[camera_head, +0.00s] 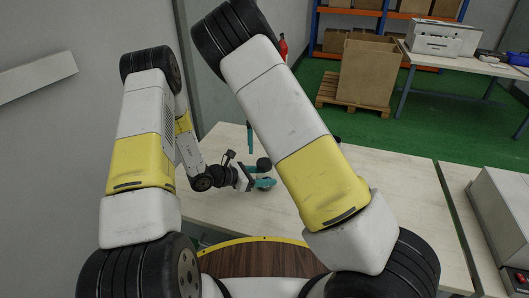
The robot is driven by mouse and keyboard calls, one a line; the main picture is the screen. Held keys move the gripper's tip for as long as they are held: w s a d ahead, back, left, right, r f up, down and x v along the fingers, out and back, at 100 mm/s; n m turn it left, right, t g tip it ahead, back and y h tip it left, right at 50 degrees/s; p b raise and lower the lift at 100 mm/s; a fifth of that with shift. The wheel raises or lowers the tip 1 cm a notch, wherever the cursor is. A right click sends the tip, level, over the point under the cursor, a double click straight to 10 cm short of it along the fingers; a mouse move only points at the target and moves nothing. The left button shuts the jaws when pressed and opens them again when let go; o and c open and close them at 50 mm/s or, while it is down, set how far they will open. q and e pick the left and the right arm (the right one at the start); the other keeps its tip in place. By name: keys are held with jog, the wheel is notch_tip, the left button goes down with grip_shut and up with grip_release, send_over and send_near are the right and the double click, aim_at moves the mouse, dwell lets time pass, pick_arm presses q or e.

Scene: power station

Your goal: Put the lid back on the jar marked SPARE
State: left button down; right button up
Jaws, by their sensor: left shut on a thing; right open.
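My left gripper (265,183) is over the pale table, its teal fingers shut on a small dark round thing, mostly covered by the fingers. Its shape suggests a lid, but I cannot tell for sure. Another dark round object (263,164) shows just behind the fingers; I cannot tell whether it is a jar or a lid. My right gripper (250,137) is mostly hidden behind my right arm; a teal upright finger shows above the table, apart from the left gripper. It is open. No SPARE marking is readable, and my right arm hides part of the table.
The pale table (400,200) is bare to the right of my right arm. A grey box-like machine (503,215) stands on the adjoining table at right. Behind are a large cardboard box (367,75) on a pallet, shelving, and a printer (440,37) on another table.

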jog(key=shift+c, duration=0.3)
jog(key=n, duration=0.6)
jog(key=shift+s+d, duration=0.15)
jog(key=n, duration=0.7)
jog(key=shift+d+r, duration=0.1)
jog(key=shift+r, duration=0.05)
jog(key=n, duration=0.6)
jog(key=shift+s+r+n+t, duration=0.15)
jog(key=shift+n+t, duration=0.15)
jog(key=shift+n, duration=0.1)
jog(key=n, duration=0.6)
jog(key=shift+r+n, duration=0.25)
jog(key=shift+n, duration=0.15)
jog(key=n, duration=0.4)
jog(key=shift+r+n, duration=0.2)
jog(key=shift+n, duration=0.1)
jog(key=n, duration=0.4)
jog(key=shift+r+t, duration=0.15)
jog(key=shift+t, duration=0.15)
jog(key=n, duration=0.7)
jog(key=shift+r, duration=0.35)
jog(key=n, duration=0.4)
jog(key=shift+a+r+n+t, duration=0.25)
jog(key=shift+n+t, duration=0.05)
